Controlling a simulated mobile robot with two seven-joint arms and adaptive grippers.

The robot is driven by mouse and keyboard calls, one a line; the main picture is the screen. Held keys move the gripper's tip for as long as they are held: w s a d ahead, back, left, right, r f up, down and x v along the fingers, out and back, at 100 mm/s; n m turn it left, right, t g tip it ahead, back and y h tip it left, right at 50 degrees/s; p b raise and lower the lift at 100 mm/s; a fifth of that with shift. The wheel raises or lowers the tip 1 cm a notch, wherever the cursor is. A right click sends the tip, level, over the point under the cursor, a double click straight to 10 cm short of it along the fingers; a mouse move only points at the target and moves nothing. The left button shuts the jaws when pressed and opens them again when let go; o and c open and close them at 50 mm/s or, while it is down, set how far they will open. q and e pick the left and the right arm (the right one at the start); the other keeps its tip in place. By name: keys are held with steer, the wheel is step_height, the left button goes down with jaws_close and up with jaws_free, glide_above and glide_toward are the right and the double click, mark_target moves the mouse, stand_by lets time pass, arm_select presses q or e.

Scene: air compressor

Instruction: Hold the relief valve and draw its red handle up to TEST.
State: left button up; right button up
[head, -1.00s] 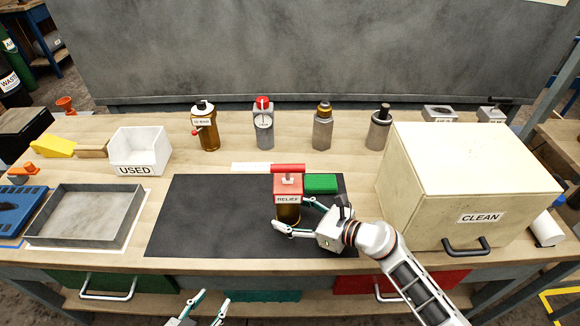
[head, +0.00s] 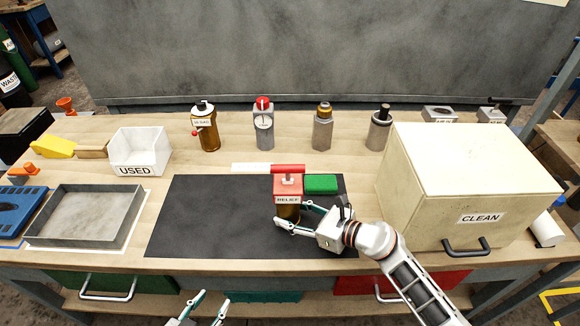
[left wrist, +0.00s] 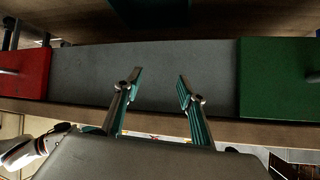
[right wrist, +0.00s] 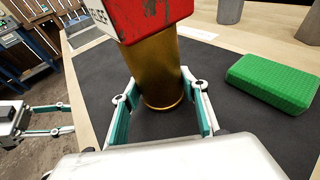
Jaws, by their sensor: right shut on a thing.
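The relief valve (head: 289,213) stands upright on the black mat (head: 200,215). It has a brass-coloured body and a red block labelled RELIEF. Its red handle (head: 288,168) lies crosswise at the top in the head view. My right gripper (right wrist: 160,88) is shut on the brass body below the red block, with one finger on each side. In the right wrist view the valve's top and handle are out of frame. My left gripper (head: 214,297) is open and empty, in front of the bench's front edge. Its spread fingers also show in the left wrist view (left wrist: 160,75).
The large CLEAN box (head: 470,175) stands to the right of the mat. A grey tray (head: 137,228) and the USED bin (head: 138,170) are left. Several other fittings stand behind. The mat's left half is clear.

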arm_select(q)
steer(key=shift+s+f, duration=0.1)
steer(key=c, duration=0.5)
steer(key=shift+o, duration=0.2)
step_height(320, 180, up, 7)
steer(key=a+m+t+y, duration=0.2)
steer(key=m+t+y, duration=0.15)
steer(key=m, duration=1.35)
steer(key=d+h, duration=0.2)
steer(key=d, duration=0.1)
steer(key=w+d+r+h, duration=0.1)
steer(key=d+h, duration=0.1)
steer(key=w+d+m+h, duration=0.1)
steer(key=d+h, duration=0.1)
steer(key=d, duration=0.1)
steer(key=shift+d+r, duration=0.35)
steer(key=shift+r, duration=0.05)
steer(key=n+g+h, duration=0.4)
steer(key=n+h, duration=0.6)
steer(key=n, duration=0.1)
glide_toward(286, 179)
steer(key=x, duration=1)
steer(key=shift+w+d, duration=0.2)
steer(key=shift+d, duration=0.05)
